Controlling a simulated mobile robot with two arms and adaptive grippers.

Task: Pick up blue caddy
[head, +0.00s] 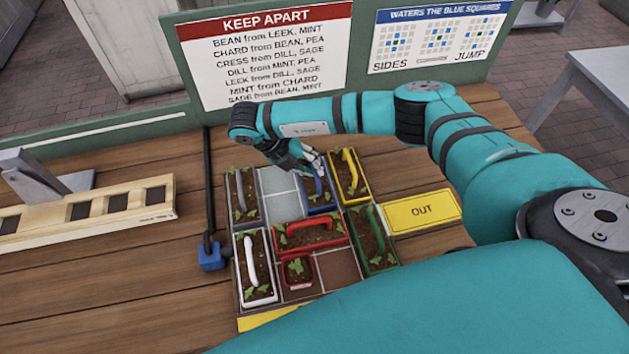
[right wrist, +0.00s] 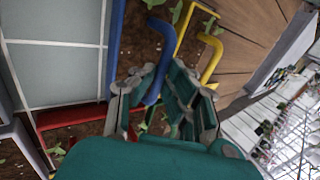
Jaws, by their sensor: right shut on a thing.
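The blue caddy (head: 320,210) is a small soil-filled planter with green seedlings and a blue bar handle. It sits in the tray's back row, left of the yellow caddy (head: 362,198). My right gripper (head: 308,162) reaches down over it from behind and is shut on its handle. In the right wrist view the blue handle (right wrist: 160,70) runs between the fingers (right wrist: 160,98). The caddy appears to be still down in the tray, and the fingers hide part of it. My left gripper is out of view.
Close around stand the red long caddy (head: 311,248), green caddy (head: 390,262), grey caddy (head: 232,210), white caddy (head: 242,285) and small red pot (head: 285,283). Bare light cells (head: 284,207) lie left of the blue caddy. A yellow OUT plate (head: 422,211) lies right.

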